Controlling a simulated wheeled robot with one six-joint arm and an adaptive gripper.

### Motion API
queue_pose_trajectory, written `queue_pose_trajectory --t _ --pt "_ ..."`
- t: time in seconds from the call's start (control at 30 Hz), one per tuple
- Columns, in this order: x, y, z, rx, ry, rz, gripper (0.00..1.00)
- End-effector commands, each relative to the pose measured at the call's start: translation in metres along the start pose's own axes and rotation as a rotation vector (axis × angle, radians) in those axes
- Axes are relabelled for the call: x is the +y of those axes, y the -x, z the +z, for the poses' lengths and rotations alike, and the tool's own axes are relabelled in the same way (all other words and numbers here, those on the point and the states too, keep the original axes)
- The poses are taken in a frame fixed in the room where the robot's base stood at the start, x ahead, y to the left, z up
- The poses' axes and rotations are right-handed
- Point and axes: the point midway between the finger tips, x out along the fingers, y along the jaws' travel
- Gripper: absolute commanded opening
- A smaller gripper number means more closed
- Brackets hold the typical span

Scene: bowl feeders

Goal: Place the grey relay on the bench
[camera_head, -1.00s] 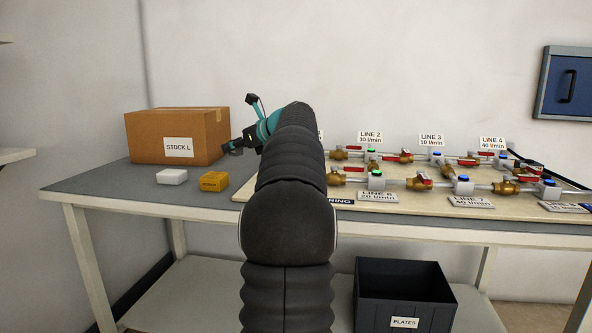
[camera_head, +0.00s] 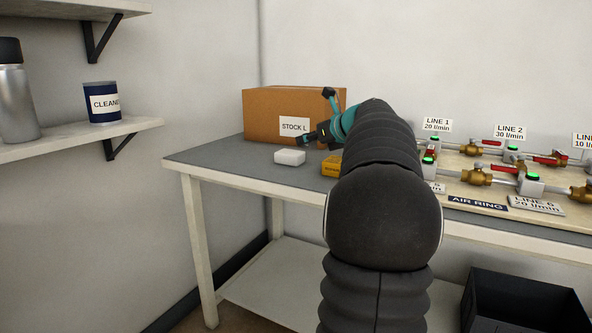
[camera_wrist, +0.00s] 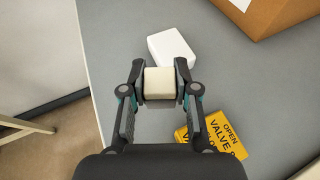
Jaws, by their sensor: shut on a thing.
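My gripper (camera_wrist: 160,82) is shut on a small pale block (camera_wrist: 159,84), which looks cream to light grey in the wrist view. It carries no readable label there, so I cannot confirm that it is the grey relay. In the head view my gripper (camera_head: 312,138) is over the left part of the grey bench (camera_head: 215,155), in front of the cardboard box. The held block is not clear there. The bench surface is below the gripper in the wrist view; the height of the gap is hard to tell.
A white block (camera_head: 290,157) and a yellow box (camera_head: 331,167) with "OPEN VALVE" labels (camera_wrist: 225,135) lie near the gripper. The STOCK L carton (camera_head: 270,115) stands behind. A valve board (camera_head: 470,190) is to the right. The bench's left end is bare.

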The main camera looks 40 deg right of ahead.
Motion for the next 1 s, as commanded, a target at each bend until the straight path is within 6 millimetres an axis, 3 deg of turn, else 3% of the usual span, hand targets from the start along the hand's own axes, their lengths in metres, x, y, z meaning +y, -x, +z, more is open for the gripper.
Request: queue_pose_trajectory --t 0.1,0.3,0.47,0.73,1.0 --pt "0.022 -0.015 -0.011 0.0 0.0 0.003 0.0" --pt "0.041 -0.028 -0.019 0.0 0.0 0.0 0.0" --pt "0.044 -0.031 -0.024 0.0 -0.001 -0.002 0.0" --pt "0.043 -0.044 -0.056 0.0 -0.003 -0.002 0.0" --pt "0.043 -0.045 -0.056 -0.001 0.0 -0.002 0.0"
